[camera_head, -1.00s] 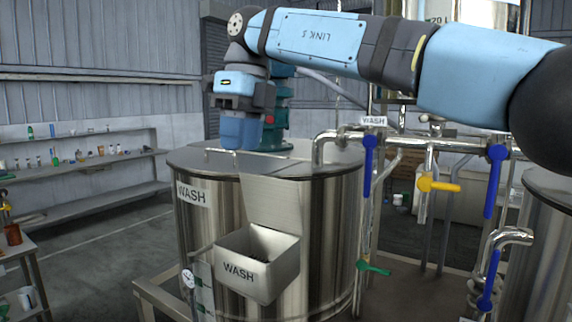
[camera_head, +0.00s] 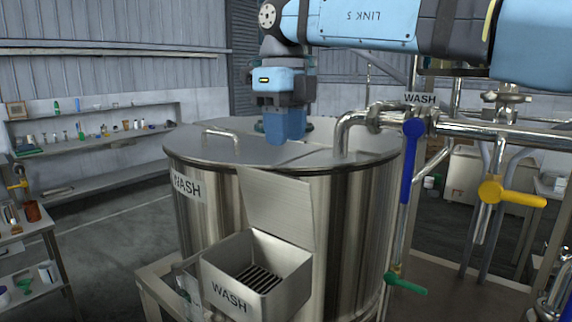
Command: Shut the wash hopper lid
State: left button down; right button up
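The wash hopper (camera_head: 230,292) is an open steel box labelled WASH on the front of the steel wash tank (camera_head: 345,215). Slats show inside it. Its lid (camera_head: 278,208) is a flat steel panel standing up and open at the hopper's back, leaning towards the tank wall. My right gripper (camera_head: 286,138) points down over the tank top, above and behind the lid's upper edge, and appears apart from the lid. It is seen side-on, so its finger opening is hidden. It appears to hold nothing. My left gripper is not in view.
A bent steel pipe (camera_head: 350,128) rises from the tank top, right of my gripper. Valves with a blue handle (camera_head: 411,160), a yellow handle (camera_head: 511,195) and a green handle (camera_head: 405,284) stand to the right. A handle (camera_head: 221,137) sits on the tank top.

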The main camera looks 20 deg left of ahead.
aim_at(282, 201)
jog(key=shift+w+f+p, duration=0.15)
jog(key=shift+f+p, duration=0.25)
jog(key=shift+f, duration=2.75)
jog(key=shift+c, duration=0.3)
grip_shut()
